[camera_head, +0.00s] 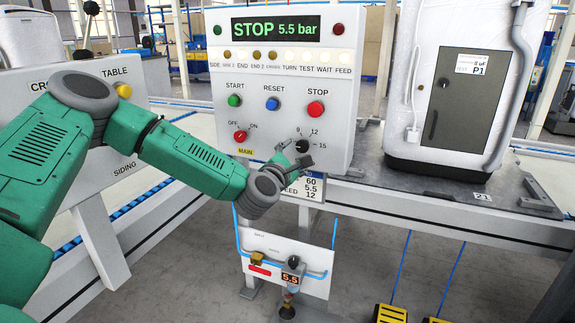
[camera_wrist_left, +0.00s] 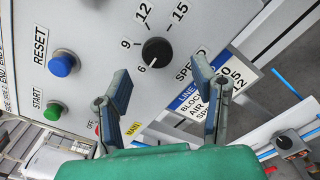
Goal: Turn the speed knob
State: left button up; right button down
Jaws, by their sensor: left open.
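The speed knob (camera_head: 302,146) is a small round black dial low on the right of the white control panel (camera_head: 335,85). In the left wrist view the knob (camera_wrist_left: 156,52) shows whole, with 6, 9, 12 and 15 around it. Its white mark points toward the 6. My left gripper (camera_head: 291,162) is just in front of the panel, close to the knob and slightly below it in the head view. In the wrist view its two fingers (camera_wrist_left: 163,82) are spread apart, empty, with the knob beyond and between their tips. I see no contact. My right gripper is out of view.
The panel also has a green START button (camera_head: 234,100), a blue RESET button (camera_head: 272,104), a red STOP button (camera_head: 316,108) and a red MAIN switch (camera_head: 240,135). Its display (camera_head: 276,29) reads STOP 5.5 bar. A valve board (camera_head: 283,262) hangs below. A white cabinet (camera_head: 465,90) stands right.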

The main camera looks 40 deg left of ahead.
pick_arm(q)
jog(key=v, duration=0.6)
jog(key=shift+a+f, duration=0.15)
jog(key=shift+a, duration=0.05)
jog(key=shift+d, duration=0.1)
jog(key=s+d+f+m+g+h+p, duration=0.5)
jog(key=s+d+f+m+g+h, duration=0.25)
jog(key=s+d+f+m, duration=0.75)
jog(key=s+a+f+m+g+y+p, duration=0.1)
jog(key=s+f+m+g, duration=0.1)
jog(key=s+m, duration=0.3)
jog(key=s+f+m+g+y+p, duration=0.1)
jog(key=s+f+m+g+p, duration=0.1)
jog(key=s, duration=0.8)
jog(key=s+a+f+m+g+y+p, duration=0.1)
jog(key=s+f+m+g+p, duration=0.1)
jog(key=s+m+g, duration=0.3)
jog(key=s+f+m, duration=0.1)
jog(key=s+m, duration=0.1)
jog(key=m, duration=0.1)
jog(key=shift+s+a+f, duration=0.25)
jog(key=shift+a+f, duration=0.15)
jog(key=shift+w, duration=0.1)
